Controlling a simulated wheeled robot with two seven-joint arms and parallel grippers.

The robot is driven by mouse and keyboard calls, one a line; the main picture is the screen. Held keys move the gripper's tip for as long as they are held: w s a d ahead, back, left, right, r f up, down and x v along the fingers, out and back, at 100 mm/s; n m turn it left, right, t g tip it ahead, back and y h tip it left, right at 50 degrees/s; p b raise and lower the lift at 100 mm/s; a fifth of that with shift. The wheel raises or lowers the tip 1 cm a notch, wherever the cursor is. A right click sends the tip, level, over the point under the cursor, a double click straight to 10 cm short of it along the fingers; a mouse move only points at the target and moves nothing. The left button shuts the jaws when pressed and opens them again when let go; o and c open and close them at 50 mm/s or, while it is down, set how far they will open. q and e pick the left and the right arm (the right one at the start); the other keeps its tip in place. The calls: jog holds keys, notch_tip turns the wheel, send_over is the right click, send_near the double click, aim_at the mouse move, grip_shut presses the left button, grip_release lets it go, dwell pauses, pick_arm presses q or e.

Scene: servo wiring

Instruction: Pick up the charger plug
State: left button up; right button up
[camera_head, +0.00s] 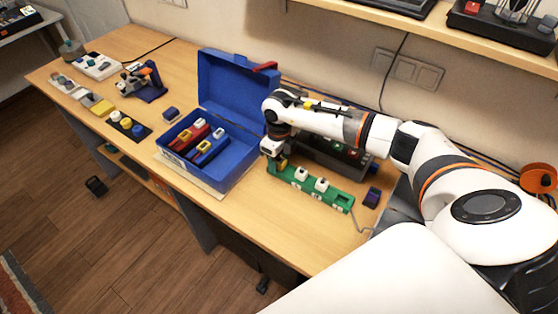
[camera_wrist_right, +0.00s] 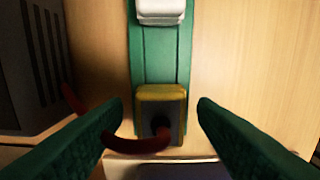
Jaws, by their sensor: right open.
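A yellow plug with a dark middle (camera_wrist_right: 160,95) sits at the near end of the green power strip (camera_wrist_right: 163,53) in the right wrist view. A red cable (camera_wrist_right: 140,145) runs from its dark centre to the left. My right gripper (camera_wrist_right: 160,108) is open, with one finger on each side of the plug and a visible gap on both sides. In the head view, my right gripper (camera_head: 277,162) is over the left end of the green strip (camera_head: 338,200), hiding much of the plug there. My left gripper is not in view.
White plugs (camera_head: 321,184) stand along the strip. A dark case (camera_head: 322,160) lies behind it. An open blue toolbox (camera_head: 236,166) with red and blue items stands to the left. A small dark block (camera_head: 372,198) lies at the strip's right end. The table front is clear.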

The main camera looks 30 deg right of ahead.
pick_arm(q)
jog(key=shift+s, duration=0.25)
pick_arm(e)
jog(key=shift+c, duration=0.5)
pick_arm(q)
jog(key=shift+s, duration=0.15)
pick_arm(e)
jog(key=c, duration=1)
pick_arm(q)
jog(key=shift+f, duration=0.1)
pick_arm(e)
notch_tip(320, 180, up, 9)
jog(key=b, duration=0.3)
jog(key=shift+r, duration=0.1)
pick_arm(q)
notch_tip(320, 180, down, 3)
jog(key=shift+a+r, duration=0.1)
pick_arm(e)
jog(key=shift+r, duration=0.45)
